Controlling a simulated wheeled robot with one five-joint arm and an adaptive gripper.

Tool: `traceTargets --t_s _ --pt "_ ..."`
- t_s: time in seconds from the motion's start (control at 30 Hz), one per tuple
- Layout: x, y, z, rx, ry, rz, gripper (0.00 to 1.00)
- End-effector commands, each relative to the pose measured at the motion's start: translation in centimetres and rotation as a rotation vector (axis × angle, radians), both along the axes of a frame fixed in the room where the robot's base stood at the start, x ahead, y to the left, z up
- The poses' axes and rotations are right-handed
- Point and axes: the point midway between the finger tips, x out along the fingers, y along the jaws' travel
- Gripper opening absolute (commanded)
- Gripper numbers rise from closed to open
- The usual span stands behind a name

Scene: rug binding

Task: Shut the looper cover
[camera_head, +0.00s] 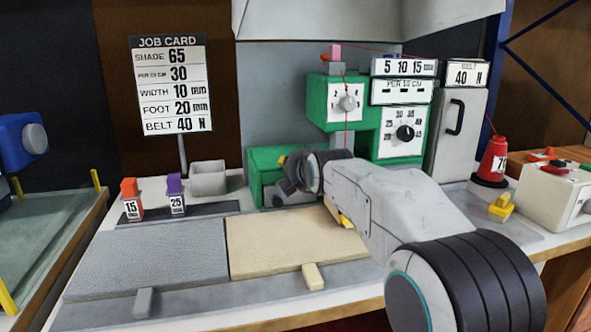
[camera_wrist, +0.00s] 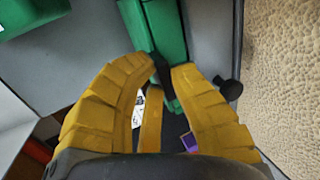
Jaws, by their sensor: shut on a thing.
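The green rug-binding machine (camera_head: 323,97) stands at the back of the bench, its low green base (camera_head: 262,163) to the left of my arm. In the wrist view, my gripper (camera_wrist: 167,70) has its yellow fingers closed in around a narrow dark and green part that I take for the looper cover (camera_wrist: 170,38). In the head view, only a little of my yellow gripper (camera_head: 282,160) shows past my wrist, which hides the front of the base. How far the cover stands open cannot be told.
Grey (camera_head: 150,258) and beige (camera_head: 275,243) rug pieces lie in front. Orange (camera_head: 130,190) and purple (camera_head: 175,188) feet stand left, near a grey bin (camera_head: 208,178). A red thread cone (camera_head: 493,158) and white box (camera_head: 550,198) are right. A job card (camera_head: 168,85) stands behind.

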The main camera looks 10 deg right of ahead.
Motion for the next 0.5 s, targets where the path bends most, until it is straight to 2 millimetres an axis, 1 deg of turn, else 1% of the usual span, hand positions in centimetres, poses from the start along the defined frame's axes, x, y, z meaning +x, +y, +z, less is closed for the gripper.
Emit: traceTargets --t_s 0.03,0.5 --pt "-0.05 0.11 -0.69 0.0 0.012 0.002 0.0" --pt "-0.04 0.12 -1.19 0.0 0.022 0.002 0.0"
